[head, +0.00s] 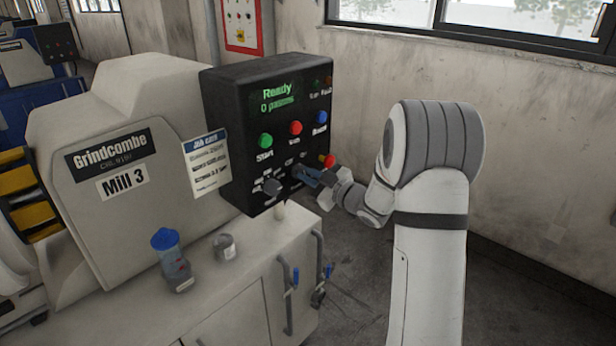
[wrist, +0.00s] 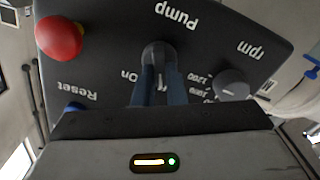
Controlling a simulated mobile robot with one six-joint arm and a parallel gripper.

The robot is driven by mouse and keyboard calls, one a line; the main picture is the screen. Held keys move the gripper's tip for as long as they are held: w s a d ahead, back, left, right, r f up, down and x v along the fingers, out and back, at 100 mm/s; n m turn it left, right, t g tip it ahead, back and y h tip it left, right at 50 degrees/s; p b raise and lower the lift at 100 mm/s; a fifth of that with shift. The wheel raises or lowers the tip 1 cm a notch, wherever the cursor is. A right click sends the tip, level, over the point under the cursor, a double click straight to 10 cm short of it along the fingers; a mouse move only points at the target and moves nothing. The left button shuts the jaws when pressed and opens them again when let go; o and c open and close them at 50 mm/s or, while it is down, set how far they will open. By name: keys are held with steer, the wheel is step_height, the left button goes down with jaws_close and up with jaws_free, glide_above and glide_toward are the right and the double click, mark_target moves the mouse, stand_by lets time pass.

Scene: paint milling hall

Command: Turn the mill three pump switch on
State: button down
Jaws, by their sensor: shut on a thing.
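The black control box (head: 268,88) of mill three stands beside the mill body marked "Mill 3" (head: 60,185). My gripper (head: 303,174) reaches its front from the right. In the wrist view, which is upside down, my gripper's two blue fingers (wrist: 158,84) are shut on the dark round pump switch (wrist: 158,52).
A red mushroom button (wrist: 60,38) and the rpm dial (wrist: 231,85) sit close to the switch. The green (head: 265,140), red (head: 295,128) and blue (head: 320,117) buttons are above. The display (head: 277,97) reads "Ready". A blue-capped bottle (head: 170,255) stands on the bench below.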

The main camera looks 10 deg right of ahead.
steer(key=m+p, duration=0.2)
steer(key=m, duration=0.3)
steer(key=m+p, duration=0.1)
steer(key=m, duration=0.5)
steer(key=shift+d+f+p, duration=0.15)
steer(key=shift+p, duration=0.2)
steer(key=shift+f, duration=0.1)
steer(key=c, duration=1.5)
jaws_free()
steer(key=shift+d, duration=0.1)
steer(key=b+v, duration=0.1)
steer(key=v, duration=0.6)
steer(key=shift+s+d, duration=0.2)
steer(key=shift+s, duration=0.05)
